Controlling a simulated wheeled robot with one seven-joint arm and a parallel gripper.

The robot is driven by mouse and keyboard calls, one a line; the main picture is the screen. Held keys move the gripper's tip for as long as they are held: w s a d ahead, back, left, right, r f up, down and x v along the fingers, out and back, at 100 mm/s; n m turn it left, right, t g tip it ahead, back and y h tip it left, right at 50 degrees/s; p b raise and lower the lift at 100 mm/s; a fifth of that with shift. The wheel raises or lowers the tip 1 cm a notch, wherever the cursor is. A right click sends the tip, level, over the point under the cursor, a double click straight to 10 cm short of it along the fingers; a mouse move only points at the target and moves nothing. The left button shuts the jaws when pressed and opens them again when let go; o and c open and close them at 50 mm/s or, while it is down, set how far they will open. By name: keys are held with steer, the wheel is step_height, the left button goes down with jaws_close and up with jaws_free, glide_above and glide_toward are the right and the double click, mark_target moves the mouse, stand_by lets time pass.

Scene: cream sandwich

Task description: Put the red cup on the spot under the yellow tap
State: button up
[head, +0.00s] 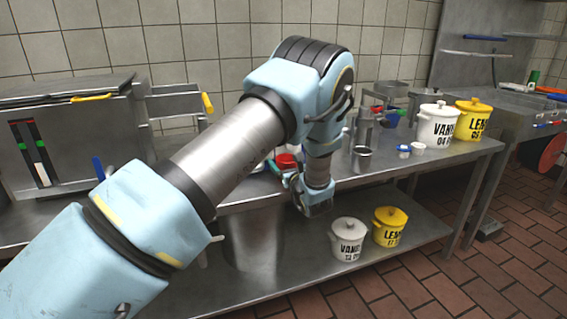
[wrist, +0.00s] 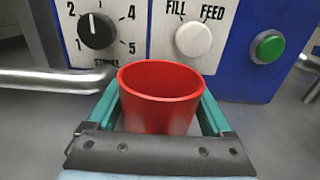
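The red cup (wrist: 160,105) stands upright between the teal fingers of my gripper (wrist: 161,100) in the wrist view. The fingers meet the cup's sides near its rim, and it looks gripped. The cup's base is hidden by the gripper. In the head view my gripper (head: 312,198) is low at the table's front edge, partly hidden by my wrist. A red round thing (head: 287,161) shows just left of my wrist there; I cannot tell if it is the same cup. No yellow tap can be made out for certain; a yellow handle (head: 207,103) shows at the left.
A blue machine panel (wrist: 240,70) with a black knob (wrist: 97,31), a white button (wrist: 193,39) and a green button (wrist: 267,46) is close beyond the cup. A metal bar (wrist: 50,80) is at left. White (head: 438,125) and yellow (head: 472,120) pots stand on the metal table (head: 440,160).

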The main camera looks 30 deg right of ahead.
steer(key=shift+o, duration=0.8)
steer(key=shift+r, duration=0.25)
steer(key=s+a+b, duration=0.1)
steer(key=s, duration=1.1)
steer(key=shift+a+b, duration=0.25)
steer(key=shift+b, duration=0.1)
steer(key=shift+s+f, duration=0.1)
steer(key=shift+f, duration=0.05)
